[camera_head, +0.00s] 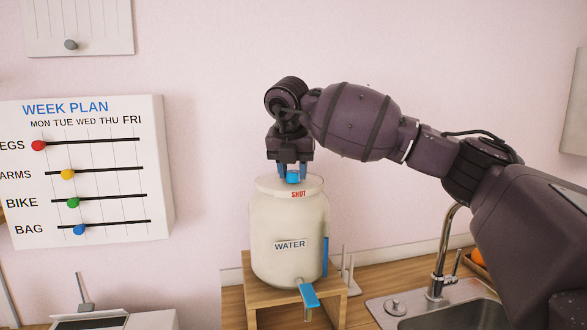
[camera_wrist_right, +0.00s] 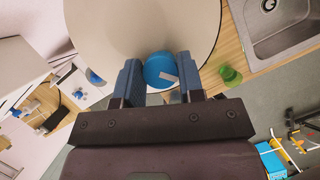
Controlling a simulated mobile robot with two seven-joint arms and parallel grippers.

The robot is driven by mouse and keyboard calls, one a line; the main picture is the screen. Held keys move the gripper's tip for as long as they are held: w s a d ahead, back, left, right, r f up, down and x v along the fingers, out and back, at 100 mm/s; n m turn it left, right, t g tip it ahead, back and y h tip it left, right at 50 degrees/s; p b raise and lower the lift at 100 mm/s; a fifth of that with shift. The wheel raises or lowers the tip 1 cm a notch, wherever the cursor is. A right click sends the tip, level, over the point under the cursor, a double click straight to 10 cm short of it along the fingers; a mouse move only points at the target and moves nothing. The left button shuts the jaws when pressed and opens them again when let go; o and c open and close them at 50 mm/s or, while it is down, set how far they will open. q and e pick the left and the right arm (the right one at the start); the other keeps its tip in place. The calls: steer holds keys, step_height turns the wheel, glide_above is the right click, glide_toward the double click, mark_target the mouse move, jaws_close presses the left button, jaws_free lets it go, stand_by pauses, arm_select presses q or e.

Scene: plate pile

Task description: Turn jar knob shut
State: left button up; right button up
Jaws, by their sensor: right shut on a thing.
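A cream water jar (camera_head: 289,222) stands upright on a wooden stand (camera_head: 262,297). It has a pale lid (camera_head: 268,185) with a red "SHUT" label on its front edge. A round blue knob (camera_head: 293,178) sits on top of the lid. My right gripper (camera_head: 292,172) points straight down over the lid and is shut on the knob. In the right wrist view the blue knob (camera_wrist_right: 160,70), with a pale mark on it, is between the two blue fingers (camera_wrist_right: 158,80). A blue tap (camera_head: 309,294) sticks out low on the jar's front. My left gripper is not in view.
A sink (camera_head: 455,302) with a metal faucet (camera_head: 440,255) is at the right of the wooden counter. A "WEEK PLAN" board (camera_head: 110,215) with coloured sliders hangs on the wall at the left. A green object (camera_wrist_right: 230,75) shows near the jar in the right wrist view.

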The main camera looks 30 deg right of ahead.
steer(key=shift+m+h, duration=0.3)
steer(key=shift+m, duration=0.6)
steer(key=shift+g, duration=0.3)
steer(key=o, duration=0.9)
steer(key=shift+r, duration=0.1)
steer(key=v, duration=1)
steer(key=shift+a+r, duration=0.1)
steer(key=shift+r, duration=0.2)
steer(key=shift+s, duration=0.1)
